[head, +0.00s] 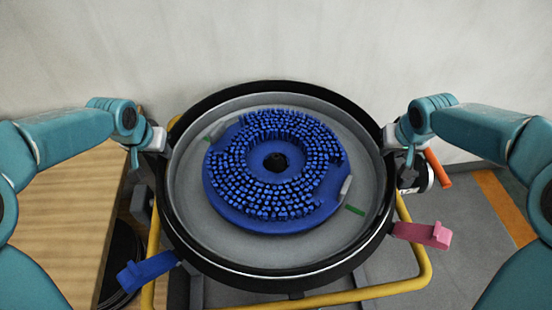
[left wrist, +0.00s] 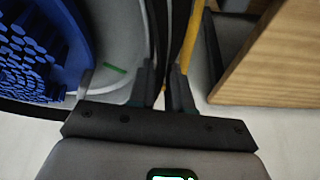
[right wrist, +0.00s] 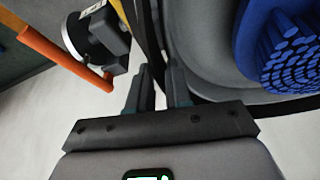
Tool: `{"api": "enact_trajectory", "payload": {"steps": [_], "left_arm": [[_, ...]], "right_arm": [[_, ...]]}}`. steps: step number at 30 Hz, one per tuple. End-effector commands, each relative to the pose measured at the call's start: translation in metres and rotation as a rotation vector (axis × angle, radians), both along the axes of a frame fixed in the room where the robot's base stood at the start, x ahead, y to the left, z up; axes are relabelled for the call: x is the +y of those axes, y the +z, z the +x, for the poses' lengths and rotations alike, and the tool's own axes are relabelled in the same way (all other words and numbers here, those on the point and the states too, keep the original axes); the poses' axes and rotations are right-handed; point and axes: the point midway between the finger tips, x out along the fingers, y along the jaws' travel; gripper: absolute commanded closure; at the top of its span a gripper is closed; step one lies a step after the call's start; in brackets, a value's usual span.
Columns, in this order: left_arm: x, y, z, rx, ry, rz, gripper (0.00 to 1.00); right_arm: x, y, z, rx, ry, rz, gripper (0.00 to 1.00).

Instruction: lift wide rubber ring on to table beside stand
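The wide rubber ring (head: 283,87) is a black band around the rim of the round grey tank. It looks level in the head view. My left gripper (head: 159,152) is at the ring's left side. In the left wrist view its two fingers (left wrist: 163,90) are close together with the black band between them. My right gripper (head: 390,150) is at the ring's right side. In the right wrist view its fingers (right wrist: 159,88) also close on the band. The band's lower edge is hidden in the head view.
The wooden table (head: 65,205) is at the left, its near part bare. A blue brush disc (head: 270,222) lies inside the tank. A blue lever (head: 147,270) and a pink lever (head: 422,234) stick out in front. A yellow tube frame (head: 370,292) runs below.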

Motion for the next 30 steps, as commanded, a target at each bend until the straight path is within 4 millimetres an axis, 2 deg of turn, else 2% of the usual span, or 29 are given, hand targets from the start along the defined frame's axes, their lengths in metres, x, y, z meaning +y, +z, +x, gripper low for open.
{"api": "enact_trajectory", "payload": {"steps": [6, 8, 30], "left_arm": [[0.0, -0.0002, 0.0001, 0.0, 0.0, 0.0, 0.81], [0.0, -0.0001, 0.0, 0.0, 0.0, 0.0, 1.0], [0.0, 0.0009, 0.0003, -0.001, 0.0, 0.0, 1.0]], "right_arm": [[-0.0001, -0.0001, 0.0, 0.0, 0.0, 0.0, 0.81], [-0.0001, 0.0, 0.0001, 0.0, 0.0, 0.0, 1.0], [0.0, 0.0011, 0.0004, -0.002, 0.0, 0.0, 1.0]]}}
